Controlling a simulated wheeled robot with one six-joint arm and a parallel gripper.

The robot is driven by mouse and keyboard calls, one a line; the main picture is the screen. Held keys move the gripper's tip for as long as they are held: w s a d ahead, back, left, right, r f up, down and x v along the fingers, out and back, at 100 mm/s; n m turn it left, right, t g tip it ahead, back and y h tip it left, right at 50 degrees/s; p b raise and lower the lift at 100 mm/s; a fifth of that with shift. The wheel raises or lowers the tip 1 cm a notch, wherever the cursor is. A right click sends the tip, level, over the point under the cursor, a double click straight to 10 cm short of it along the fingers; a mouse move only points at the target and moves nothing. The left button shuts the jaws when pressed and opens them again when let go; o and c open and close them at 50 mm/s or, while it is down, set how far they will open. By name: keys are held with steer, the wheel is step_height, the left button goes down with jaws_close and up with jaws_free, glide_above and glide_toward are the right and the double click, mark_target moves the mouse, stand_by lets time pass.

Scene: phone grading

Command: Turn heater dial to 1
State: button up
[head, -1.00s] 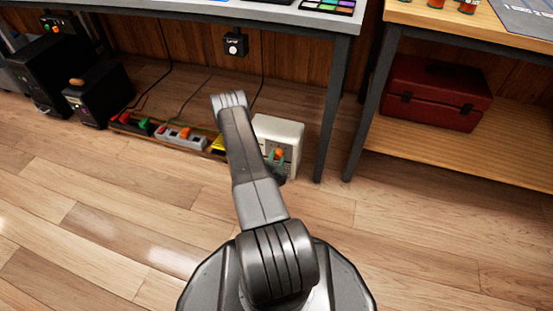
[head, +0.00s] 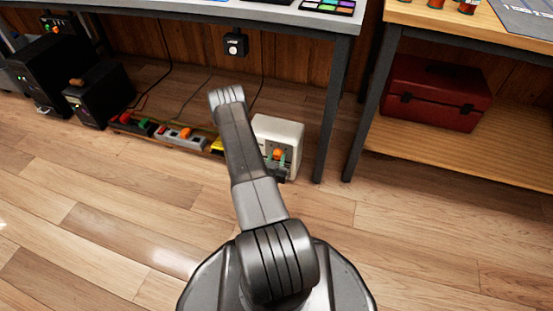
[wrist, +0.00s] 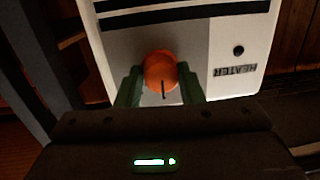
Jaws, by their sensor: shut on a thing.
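The heater (head: 279,128) is a small white box on the floor under the grey workbench, right of my arm in the head view. In the wrist view its white front (wrist: 228,40) carries dark slots, a "HEATER" label that appears upside down, and an orange round dial (wrist: 160,71) with a dark pointer line. The pointer line points down toward my gripper in that view. The dial also shows in the head view (head: 278,154). My gripper (wrist: 160,85) has its two green fingers on either side of the dial, shut on it. No dial numbers are readable.
Power strips with coloured plugs (head: 180,135) lie left of the heater, and dark boxes (head: 98,95) stand farther left. A bench leg (head: 331,110) rises just right of the heater. A red toolbox (head: 436,93) sits on the shelf at right. The front floor is clear.

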stand_by(0.3)
steer(key=o, duration=1)
